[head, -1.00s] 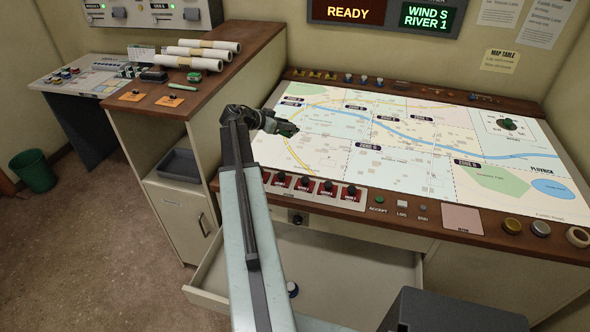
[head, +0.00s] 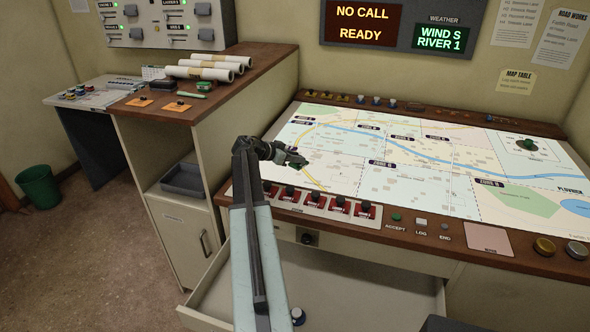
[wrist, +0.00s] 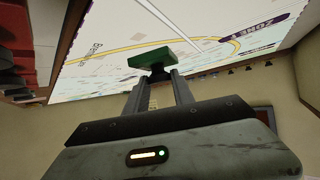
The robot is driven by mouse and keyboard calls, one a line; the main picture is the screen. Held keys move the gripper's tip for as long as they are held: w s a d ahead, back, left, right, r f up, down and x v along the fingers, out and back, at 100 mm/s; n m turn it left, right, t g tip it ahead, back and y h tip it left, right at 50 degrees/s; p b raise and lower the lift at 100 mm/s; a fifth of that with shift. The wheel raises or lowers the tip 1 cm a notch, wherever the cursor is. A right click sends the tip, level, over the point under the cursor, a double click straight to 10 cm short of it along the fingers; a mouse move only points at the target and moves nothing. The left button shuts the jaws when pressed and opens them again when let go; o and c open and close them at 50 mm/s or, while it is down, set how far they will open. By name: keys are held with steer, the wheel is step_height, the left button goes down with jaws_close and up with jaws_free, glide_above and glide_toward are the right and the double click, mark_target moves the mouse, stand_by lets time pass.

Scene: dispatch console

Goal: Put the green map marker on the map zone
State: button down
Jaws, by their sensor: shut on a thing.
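The green map marker (wrist: 150,58) shows in the wrist view as a flat green block on a dark stem, held between the fingers of my gripper (wrist: 157,82). In the head view my gripper (head: 290,157) is over the left part of the lit map (head: 345,182), with the green marker small and dark at its tip. The marker appears raised above the map; the gap is hard to judge. In the wrist view a yellow road and a zone label lie behind it. The zone name is only partly readable.
Red switches (head: 340,205) line the map table's front edge. An open drawer (head: 350,285) juts out below. A wooden counter (head: 240,72) on the left holds rolled papers (head: 205,70) and small items. A round green knob (head: 528,145) sits on the map's right.

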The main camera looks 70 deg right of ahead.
step_height(320, 180, down, 3)
steer(key=shift+f+b, duration=0.1)
steer(key=shift+b, duration=0.9)
steer(key=shift+r, duration=0.25)
steer(key=shift+f, duration=0.25)
steer(key=c, duration=1.1)
jaws_free()
steer(key=shift+r, duration=0.15)
steer(key=shift+w+a+r+p, duration=0.15)
steer(key=shift+r+p, duration=0.15)
steer(key=shift+p, duration=0.2)
steer(key=shift+p+v, duration=2.6)
steer(key=shift+v, duration=3.15)
